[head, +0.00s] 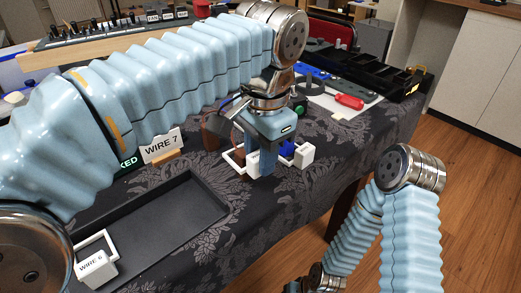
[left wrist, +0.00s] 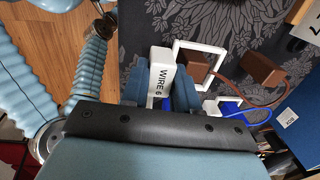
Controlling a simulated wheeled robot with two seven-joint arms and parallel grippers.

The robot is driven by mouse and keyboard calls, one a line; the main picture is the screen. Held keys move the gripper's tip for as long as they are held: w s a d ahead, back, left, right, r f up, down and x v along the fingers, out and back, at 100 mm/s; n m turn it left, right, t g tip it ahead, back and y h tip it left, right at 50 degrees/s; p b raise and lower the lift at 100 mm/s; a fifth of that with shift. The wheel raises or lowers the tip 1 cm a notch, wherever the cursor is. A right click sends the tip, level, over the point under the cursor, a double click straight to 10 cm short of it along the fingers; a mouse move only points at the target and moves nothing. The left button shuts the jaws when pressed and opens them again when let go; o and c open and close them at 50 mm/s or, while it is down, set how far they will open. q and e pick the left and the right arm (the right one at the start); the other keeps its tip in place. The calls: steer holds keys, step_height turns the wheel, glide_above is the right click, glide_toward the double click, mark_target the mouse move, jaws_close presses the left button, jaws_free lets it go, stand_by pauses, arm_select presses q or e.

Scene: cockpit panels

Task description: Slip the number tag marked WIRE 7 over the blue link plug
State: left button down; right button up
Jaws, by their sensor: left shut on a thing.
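My left gripper (head: 262,170) is shut on the label block of a white number tag (left wrist: 160,72); its last digit looks like a 6 but is hard to read. The tag's square ring (left wrist: 201,50) shows beside a finger, with a brown plug (left wrist: 196,68) seen through it; I cannot tell if it encircles the plug. A blue plug (head: 287,150) lies just right of the gripper, partly hidden, beside another white tag (head: 303,154). A card marked WIRE 7 (head: 161,146) stands left of the gripper. My right gripper cannot be made out.
A black tray (head: 205,205) lies at the front left, with a white tag (head: 96,268) at its near corner. A second brown block (left wrist: 263,69) joins the plug by a cable. Black bins (head: 375,78) and a red tool (head: 349,102) lie at the back right.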

arm_select(q)
steer(key=shift+f+b, duration=0.85)
steer(key=shift+f, duration=0.7)
steer(key=c, duration=0.8)
jaws_free()
